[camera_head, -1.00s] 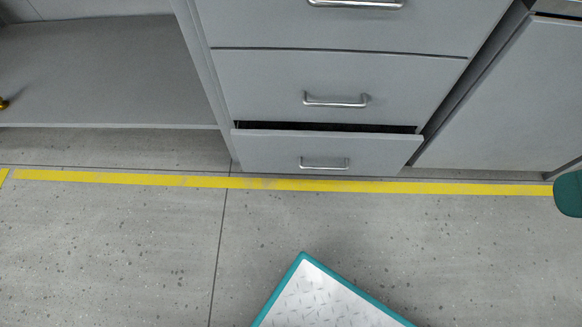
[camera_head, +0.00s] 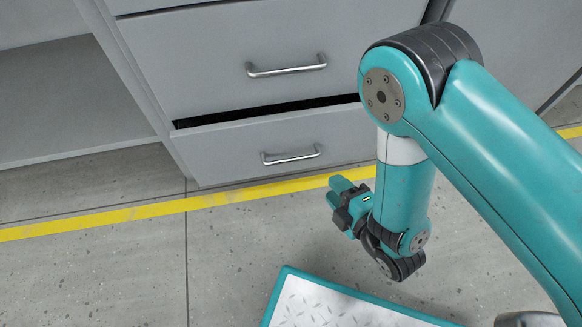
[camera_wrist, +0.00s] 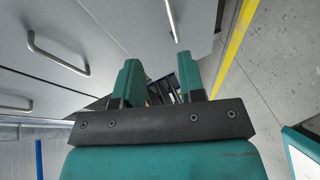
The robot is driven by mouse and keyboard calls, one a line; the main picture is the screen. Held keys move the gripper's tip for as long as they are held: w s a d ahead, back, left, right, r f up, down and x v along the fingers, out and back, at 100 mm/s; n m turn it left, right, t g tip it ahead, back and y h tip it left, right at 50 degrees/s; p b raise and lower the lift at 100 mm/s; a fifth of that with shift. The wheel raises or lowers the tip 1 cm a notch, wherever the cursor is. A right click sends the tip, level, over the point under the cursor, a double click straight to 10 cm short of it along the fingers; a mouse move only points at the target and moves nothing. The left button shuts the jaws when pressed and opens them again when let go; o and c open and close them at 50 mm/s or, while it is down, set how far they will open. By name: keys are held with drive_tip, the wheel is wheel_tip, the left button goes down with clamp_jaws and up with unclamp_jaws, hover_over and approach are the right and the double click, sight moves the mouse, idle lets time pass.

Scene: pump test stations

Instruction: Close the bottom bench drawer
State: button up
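The bottom bench drawer (camera_head: 240,150) stands slightly open, with a dark gap along its top edge. Its front is grey with a silver bar handle (camera_head: 291,155). My gripper (camera_head: 340,188) is low in front of the drawer's right end in the head view, to the right of the handle and over the yellow floor line. In the wrist view my gripper's two teal fingers (camera_wrist: 160,80) are apart with nothing held between them. I cannot tell from these views whether a finger touches the drawer front.
A shut drawer (camera_head: 230,62) with its own handle sits above. An open shelf bay (camera_head: 60,105) is at left. A yellow line (camera_head: 150,211) crosses the floor before the bench. A teal-edged platform with a metal tread plate (camera_head: 330,305) is at the bottom. Floor at left is clear.

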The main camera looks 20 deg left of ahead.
sight(290, 160)
drive_tip(key=shift+w+a+f+n+y+b, duration=0.3)
drive_tip(key=shift+w+a+f+b, duration=0.75)
drive_tip(key=shift+a, duration=1.15)
drive_tip(key=shift+w+a+f+n+y+b, duration=0.15)
drive_tip(key=shift+w+a+f+n+b, duration=0.45)
drive_tip(key=shift+w+a+b, duration=1.15)
drive_tip(key=shift+w+a+f+n+y+b, duration=0.25)
drive_tip(key=shift+w+a+f+b, duration=0.5)
drive_tip(key=shift+a, duration=1.9)
drive_tip(key=shift+w+f, duration=0.1)
drive_tip(key=shift+f, duration=0.2)
drive_tip(key=shift+c, duration=0.5)
clamp_jaws()
